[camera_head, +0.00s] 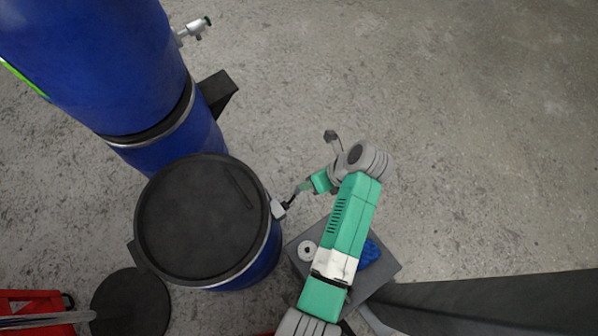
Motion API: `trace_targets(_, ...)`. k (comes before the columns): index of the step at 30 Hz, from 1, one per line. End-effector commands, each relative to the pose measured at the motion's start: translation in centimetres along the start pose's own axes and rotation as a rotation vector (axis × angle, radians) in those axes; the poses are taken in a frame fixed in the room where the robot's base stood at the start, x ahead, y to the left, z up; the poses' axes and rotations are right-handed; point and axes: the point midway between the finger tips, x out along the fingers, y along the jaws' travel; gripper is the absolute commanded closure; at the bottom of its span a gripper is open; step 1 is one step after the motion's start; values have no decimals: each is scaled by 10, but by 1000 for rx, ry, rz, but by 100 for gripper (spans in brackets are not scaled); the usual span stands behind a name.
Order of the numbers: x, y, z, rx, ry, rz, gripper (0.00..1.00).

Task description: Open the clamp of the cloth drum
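A blue drum (262,262) with a flat black lid (195,220) stands upright at the lower left, seen from above. I take it to be the cloth drum. A metal band runs around its rim, and a light grey clamp lever (277,209) sits on the band at the right side. My gripper (287,204) is at this clamp, coming from the right. Its dark fingers are at or touching the lever. They are too small to tell whether they are open or closed on it. The lid looks seated on the drum.
A blue drum stack (95,60) with a tap (193,30) stands at the upper left. A grey surface (385,280) under my arm bears a white roll (307,250) and a blue item (369,252). A black disc (130,303) is lower left. Floor is free at upper right.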

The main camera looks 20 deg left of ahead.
Motion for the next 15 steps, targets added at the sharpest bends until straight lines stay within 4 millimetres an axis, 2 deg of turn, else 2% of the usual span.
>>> trace_targets(5,8,2,-4,31,7,19,61)
trace_targets(15,68,2,-5,28,8,16,61)
